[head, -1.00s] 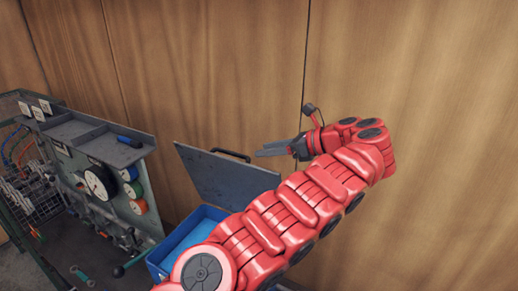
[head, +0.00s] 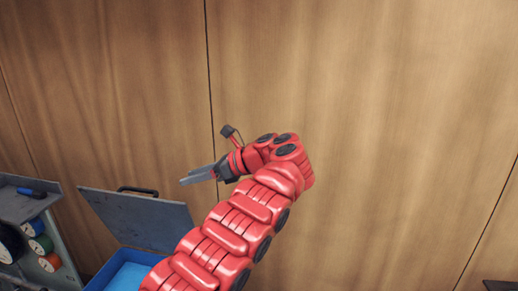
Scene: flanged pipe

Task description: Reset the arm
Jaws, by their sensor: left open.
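My left arm (head: 245,215) is red and segmented. It reaches up from the bottom of the head view and bends at its top. Its left gripper (head: 197,175) has grey fingers that point left, in front of the wooden wall. The gripper is open, and nothing shows between its fingers. It appears above and to the right of the blue box's raised lid. My right gripper is not in view.
A blue box (head: 124,272) with a raised grey lid (head: 140,219) stands at lower left. Left of it is a grey bench (head: 22,205) with coloured rolls and a blue-handled tool (head: 31,193). A wooden wall (head: 380,120) fills the back. A dark object (head: 499,285) shows at lower right.

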